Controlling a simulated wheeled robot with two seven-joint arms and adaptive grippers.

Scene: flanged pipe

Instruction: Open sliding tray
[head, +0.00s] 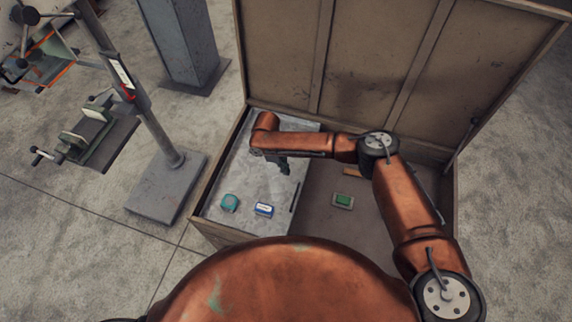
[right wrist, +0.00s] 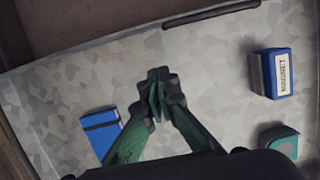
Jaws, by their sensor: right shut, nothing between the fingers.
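The sliding tray (head: 238,180) is a pale grey, speckled panel in the left part of an open wooden chest. Its surface fills much of the right wrist view (right wrist: 220,75). A dark bar handle (head: 294,197) lies along its right edge, and it also shows at the top of the wrist view (right wrist: 210,14). My right gripper (head: 284,169) is over the tray, left of the handle and apart from it. In the wrist view its green fingers (right wrist: 157,82) are shut and empty. My left gripper is out of view.
On the tray sit a teal item (head: 229,203), a blue-and-white box (head: 264,209) and a flat blue item (right wrist: 101,131). A green item (head: 343,200) lies on the chest floor, right of the tray. The raised lid (head: 370,60) stands behind. A metal stand (head: 160,190) is left.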

